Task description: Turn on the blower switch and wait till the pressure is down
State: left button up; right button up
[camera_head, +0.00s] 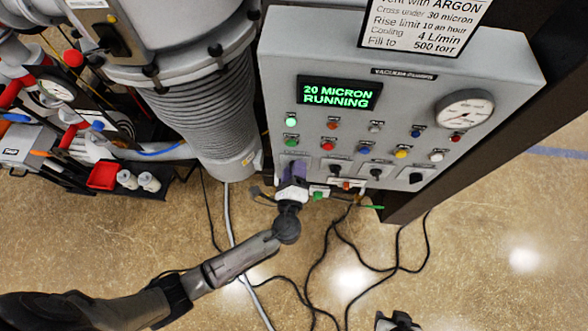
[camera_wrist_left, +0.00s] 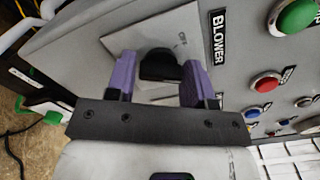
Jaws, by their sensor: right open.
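The control panel (camera_head: 300,75) carries a display (camera_head: 339,93) that reads "20 MICRON RUNNING" in green. A round pressure gauge (camera_head: 465,110) sits at its right; its reading is too small to tell. My left gripper (camera_head: 294,170) is at the lower left switch of the panel and hides it in the head view. In the left wrist view, its purple fingers (camera_wrist_left: 160,82) stand apart on either side of the black blower switch (camera_wrist_left: 158,64), beside the label "BLOWER" (camera_wrist_left: 218,38). Contact is unclear. My right gripper (camera_head: 398,322) shows partly at the bottom edge, open.
Other switches (camera_head: 376,173) and several coloured buttons (camera_head: 328,143) lie close to my left gripper. A ribbed grey column (camera_head: 208,115) stands left of the panel. Black cables (camera_head: 335,240) run over the floor below. The floor at the lower right is open.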

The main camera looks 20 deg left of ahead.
pick_arm(q)
jog(key=o, duration=0.3)
jog(key=shift+o, duration=0.2)
jog(key=b+v, duration=0.2)
jog(key=v, duration=1.1)
jog(key=shift+s, duration=0.4)
jog(key=shift+d, duration=0.1)
